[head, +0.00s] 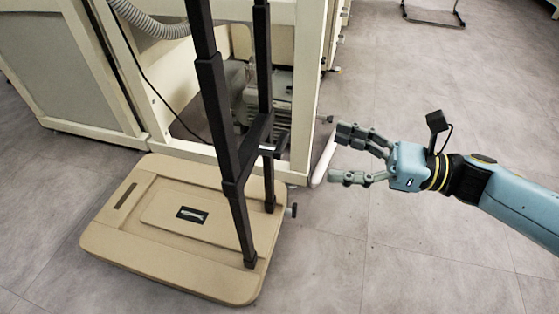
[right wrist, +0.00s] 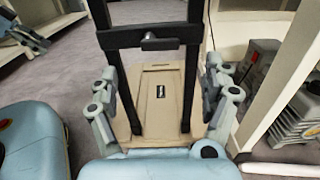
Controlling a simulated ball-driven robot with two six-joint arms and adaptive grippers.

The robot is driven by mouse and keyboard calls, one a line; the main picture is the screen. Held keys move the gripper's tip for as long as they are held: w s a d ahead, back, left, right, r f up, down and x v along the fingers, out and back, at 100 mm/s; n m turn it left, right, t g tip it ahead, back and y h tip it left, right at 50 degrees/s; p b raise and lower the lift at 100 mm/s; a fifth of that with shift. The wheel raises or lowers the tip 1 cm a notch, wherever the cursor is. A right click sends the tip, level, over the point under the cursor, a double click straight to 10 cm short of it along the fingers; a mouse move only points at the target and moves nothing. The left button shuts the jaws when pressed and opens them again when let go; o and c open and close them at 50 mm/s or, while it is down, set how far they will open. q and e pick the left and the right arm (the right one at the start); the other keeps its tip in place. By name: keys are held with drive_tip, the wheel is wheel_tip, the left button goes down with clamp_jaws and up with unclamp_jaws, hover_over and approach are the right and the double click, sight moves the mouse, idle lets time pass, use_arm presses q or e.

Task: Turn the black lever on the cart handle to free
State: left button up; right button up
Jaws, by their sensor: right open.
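The cart has a beige platform (head: 150,265) on the floor and two black upright posts (head: 222,120) joined by a black crossbar (head: 257,131). A small dark lever (head: 270,150) with a pale upper edge sits at the crossbar. In the right wrist view the lever (right wrist: 160,44) shows below the middle of the crossbar (right wrist: 125,38), lying roughly sideways. My right gripper (head: 340,154) is open and empty, to the right of the lever and apart from it. In the right wrist view its fingers (right wrist: 160,78) spread either side of the posts.
A cream-framed cabinet (head: 135,75) stands behind the cart, with a grey pump (head: 262,95) inside its frame. A white bar (head: 325,158) shows just left of my right gripper. A grey hose (head: 150,25) hangs at the top. Grey floor (head: 430,120) lies open at right.

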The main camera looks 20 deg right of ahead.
sight(285, 142)
drive_tip(key=b+x, duration=0.2)
drive_tip(key=x, duration=0.7)
drive_tip(key=shift+w+a, duration=0.2)
drive_tip(key=shift+a, duration=0.1)
drive_tip(key=shift+w+a+r, duration=0.1)
drive_tip(key=shift+w+a, duration=0.2)
drive_tip(key=shift+a, duration=0.15)
use_arm(q)
wheel_tip(285, 142, down, 3)
drive_tip(key=t, duration=0.3)
drive_tip(key=shift+s+r, duration=0.1)
drive_tip(key=shift+r, duration=0.05)
use_arm(e)
drive_tip(key=c, duration=1.2)
